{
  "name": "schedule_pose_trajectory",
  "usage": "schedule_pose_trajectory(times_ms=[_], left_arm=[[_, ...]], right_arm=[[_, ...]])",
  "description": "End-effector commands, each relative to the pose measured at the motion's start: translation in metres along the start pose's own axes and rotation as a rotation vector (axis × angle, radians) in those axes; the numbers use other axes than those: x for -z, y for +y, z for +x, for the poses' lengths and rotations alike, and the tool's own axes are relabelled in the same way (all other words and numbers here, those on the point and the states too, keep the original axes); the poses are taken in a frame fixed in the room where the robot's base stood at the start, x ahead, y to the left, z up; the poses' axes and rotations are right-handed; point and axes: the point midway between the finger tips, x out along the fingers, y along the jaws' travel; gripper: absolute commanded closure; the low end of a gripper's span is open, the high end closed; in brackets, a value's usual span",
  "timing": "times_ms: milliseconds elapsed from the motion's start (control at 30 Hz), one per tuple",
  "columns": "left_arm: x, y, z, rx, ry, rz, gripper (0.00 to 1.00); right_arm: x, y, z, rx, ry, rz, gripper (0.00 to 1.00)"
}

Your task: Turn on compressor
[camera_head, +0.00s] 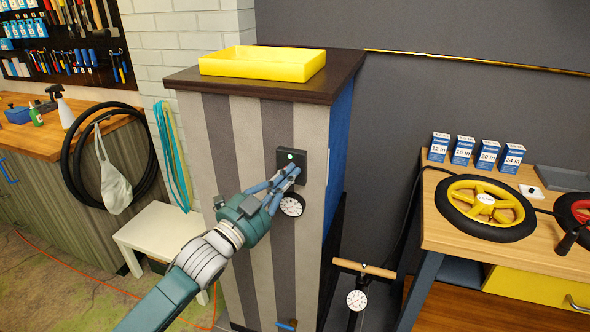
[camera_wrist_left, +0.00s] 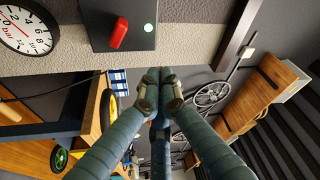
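The compressor is a tall striped grey and beige cabinet (camera_head: 275,250) with a dark top. A round pressure gauge (camera_head: 292,205) sits below the box. My left gripper (camera_head: 292,172) is in front of the box and hides its lower part. In the wrist view its fingers (camera_wrist_left: 159,88) are closed together with nothing between them, apart from the lever. My right gripper is not seen.
A yellow tray (camera_head: 262,63) lies on the cabinet top. A floor pump (camera_head: 358,298) stands to the right. A wooden table (camera_head: 440,228) with wheels and small blue boxes is at the right. A white stool (camera_head: 160,230) is at the left.

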Motion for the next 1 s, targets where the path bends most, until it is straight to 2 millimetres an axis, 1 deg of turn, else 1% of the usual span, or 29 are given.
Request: schedule_pose_trajectory(times_ms=[33,100,200,300,467,800,867,967,1000], left_arm=[[-0.003,0.004,-0.014,0.001,-0.001,0.002,1.0],[-0.002,0.005,-0.028,0.003,0.0,0.003,1.0],[-0.001,0.007,-0.044,0.003,0.001,0.003,1.0],[0.001,0.007,-0.055,0.003,0.002,0.002,1.0],[0.002,0.007,-0.062,0.004,0.002,0.002,1.0],[0.0,0.008,-0.062,0.003,-0.003,0.0,1.0],[-0.009,0.013,-0.063,-0.002,-0.02,-0.012,1.0],[-0.043,0.034,-0.066,-0.022,-0.088,-0.057,1.0],[-0.063,0.047,-0.07,-0.034,-0.129,-0.083,1.0]], right_arm=[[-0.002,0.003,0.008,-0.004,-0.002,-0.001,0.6],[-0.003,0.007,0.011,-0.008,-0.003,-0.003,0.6],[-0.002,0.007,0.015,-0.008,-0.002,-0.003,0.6],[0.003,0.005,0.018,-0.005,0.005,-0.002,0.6],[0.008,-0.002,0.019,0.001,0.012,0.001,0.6],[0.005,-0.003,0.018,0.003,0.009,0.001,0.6],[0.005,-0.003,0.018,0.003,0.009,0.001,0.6],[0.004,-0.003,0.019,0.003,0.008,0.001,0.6],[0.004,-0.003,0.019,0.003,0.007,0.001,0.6]])
